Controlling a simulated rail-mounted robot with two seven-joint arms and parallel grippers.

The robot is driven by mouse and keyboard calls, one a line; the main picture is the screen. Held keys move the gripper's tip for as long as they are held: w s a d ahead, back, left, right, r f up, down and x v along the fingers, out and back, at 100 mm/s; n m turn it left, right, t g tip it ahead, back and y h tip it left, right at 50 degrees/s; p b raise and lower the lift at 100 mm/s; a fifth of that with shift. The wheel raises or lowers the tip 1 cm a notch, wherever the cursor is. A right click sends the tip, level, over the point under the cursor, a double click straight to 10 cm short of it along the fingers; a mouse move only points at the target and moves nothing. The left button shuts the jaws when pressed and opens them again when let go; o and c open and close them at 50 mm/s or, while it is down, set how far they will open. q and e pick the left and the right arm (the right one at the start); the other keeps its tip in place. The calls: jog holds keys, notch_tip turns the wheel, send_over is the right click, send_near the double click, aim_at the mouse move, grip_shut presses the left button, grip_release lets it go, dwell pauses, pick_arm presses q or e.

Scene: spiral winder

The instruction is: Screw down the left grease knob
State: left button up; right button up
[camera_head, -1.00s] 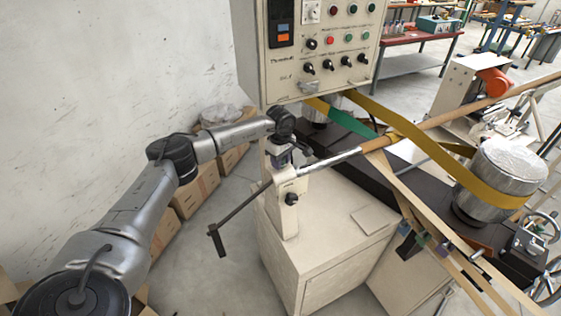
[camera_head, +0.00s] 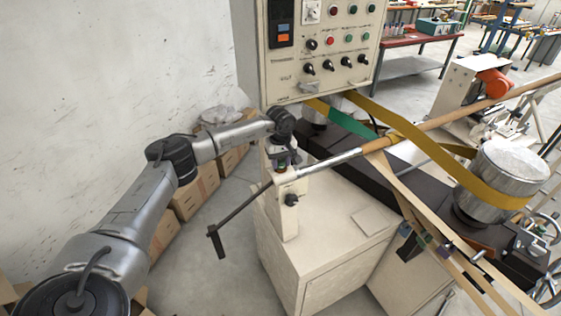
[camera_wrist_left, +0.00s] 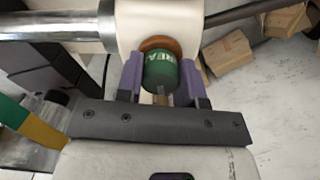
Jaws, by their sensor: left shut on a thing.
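The left grease knob is a green cap with pale lettering (camera_wrist_left: 160,72), seated on an orange-brown ring on top of the cream bearing post (camera_head: 287,215). My left gripper (camera_wrist_left: 160,78) has its two purple fingers on either side of the knob, shut on it. In the head view the left gripper (camera_head: 281,160) points down at the top of the post, just under my wrist. The knob is mostly hidden there by the gripper. My right gripper is in neither view.
A steel shaft (camera_head: 328,160) runs through the post, with a dark crank handle (camera_head: 232,220) on its left. The control cabinet (camera_head: 325,60) hangs close above my wrist. Cardboard boxes (camera_head: 195,195) line the wall. Yellow and green belts (camera_head: 345,123) pass to the right.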

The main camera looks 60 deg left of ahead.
aim_at(280, 160)
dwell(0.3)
pick_arm(q)
jog(key=o, duration=0.9)
notch_tip(280, 160, up, 14)
jog(key=shift+f+b, duration=0.1)
jog(key=shift+b, duration=0.3)
dwell(0.5)
